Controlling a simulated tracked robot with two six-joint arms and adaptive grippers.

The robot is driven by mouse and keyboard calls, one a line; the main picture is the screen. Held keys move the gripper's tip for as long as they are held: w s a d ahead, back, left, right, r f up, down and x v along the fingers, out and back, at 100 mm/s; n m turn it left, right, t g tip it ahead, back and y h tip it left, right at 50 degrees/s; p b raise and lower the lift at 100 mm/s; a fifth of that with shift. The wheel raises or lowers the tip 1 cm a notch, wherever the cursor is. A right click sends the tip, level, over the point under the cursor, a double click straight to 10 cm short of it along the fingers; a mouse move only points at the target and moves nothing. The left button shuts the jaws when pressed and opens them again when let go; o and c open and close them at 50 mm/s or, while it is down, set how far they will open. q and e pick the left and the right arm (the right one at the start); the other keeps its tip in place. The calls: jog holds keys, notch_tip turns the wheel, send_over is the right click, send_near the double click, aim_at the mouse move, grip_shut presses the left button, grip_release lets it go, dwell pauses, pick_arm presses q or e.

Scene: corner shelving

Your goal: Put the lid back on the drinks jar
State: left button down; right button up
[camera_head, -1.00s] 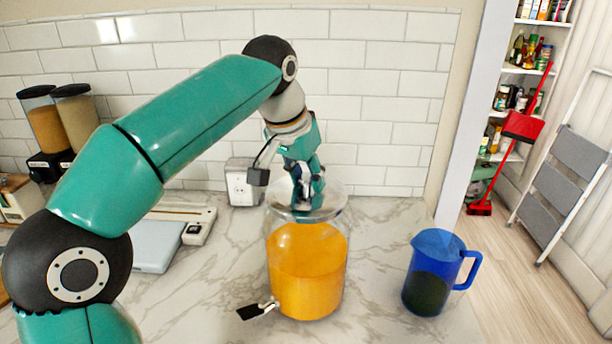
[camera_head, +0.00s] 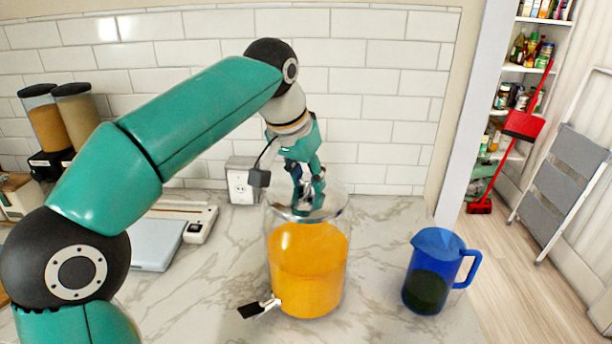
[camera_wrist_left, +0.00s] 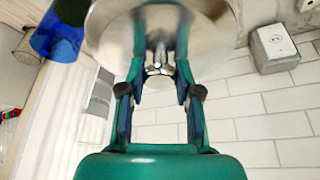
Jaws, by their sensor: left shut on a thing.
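The drinks jar (camera_head: 308,270) is a clear round vessel filled with orange drink, upright on the marble counter, with a tap (camera_head: 262,307) low at its front. My left gripper (camera_head: 309,207) reaches down at the jar's mouth. In the left wrist view the lid (camera_wrist_left: 108,28) is a shiny round disc with a small knob (camera_wrist_left: 158,69), and my left gripper (camera_wrist_left: 160,88) is shut on that knob. The lid is at the top of the jar. I cannot tell whether it rests fully on the rim, as the fingers partly hide it. My right gripper is out of view.
A blue pitcher (camera_head: 429,275) with dark contents stands to the right of the jar. A wall socket (camera_head: 240,182) is behind on the left, with a pale flat device (camera_head: 160,245) near it. Cereal dispensers (camera_head: 60,125) stand at far left. Counter between jar and pitcher is clear.

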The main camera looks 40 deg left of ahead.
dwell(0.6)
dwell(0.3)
pick_arm(q)
jog(key=shift+c, duration=1.2)
grip_release()
jog(key=shift+r+p, duration=0.1)
jog(key=shift+p, duration=0.2)
jog(key=shift+r+p, duration=3.4)
jog(key=shift+p, duration=0.15)
grip_shut()
